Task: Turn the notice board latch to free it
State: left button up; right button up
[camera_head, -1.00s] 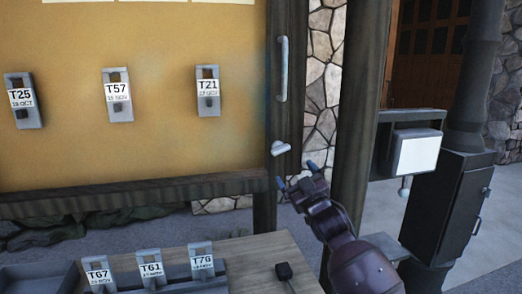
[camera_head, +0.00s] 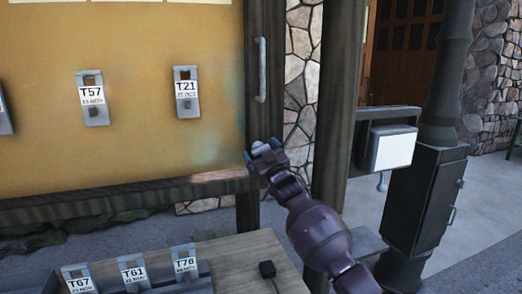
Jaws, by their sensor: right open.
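The notice board (camera_head: 140,140) fills the left of the view, with a dark wooden frame. Its latch (camera_head: 258,147) is a small pale knob low on the right post, partly hidden by my right gripper. My right gripper (camera_head: 262,150) is at the latch, its blue-tipped fingers open on either side of it. I cannot tell whether the fingers touch it. A pale vertical handle (camera_head: 261,70) is on the same post above the latch. My left gripper is not in view.
Tags T57 (camera_head: 92,98) and T21 (camera_head: 186,92) hang on the board. A post (camera_head: 340,100) and a dark metal cabinet (camera_head: 425,200) stand at right.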

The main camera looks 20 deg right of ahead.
jog(key=shift+w+r, duration=0.1)
jog(key=shift+w, duration=0.1)
jog(key=c, duration=0.9)
jog(key=shift+a+m+h+b, duration=0.15)
jog(key=shift+m+h+b, duration=0.45)
jog(key=shift+m, duration=1)
jog(key=shift+m+t+h, duration=0.3)
jog(key=shift+m+h, duration=0.6)
jog(key=shift+m, duration=0.6)
jog(key=o, duration=0.9)
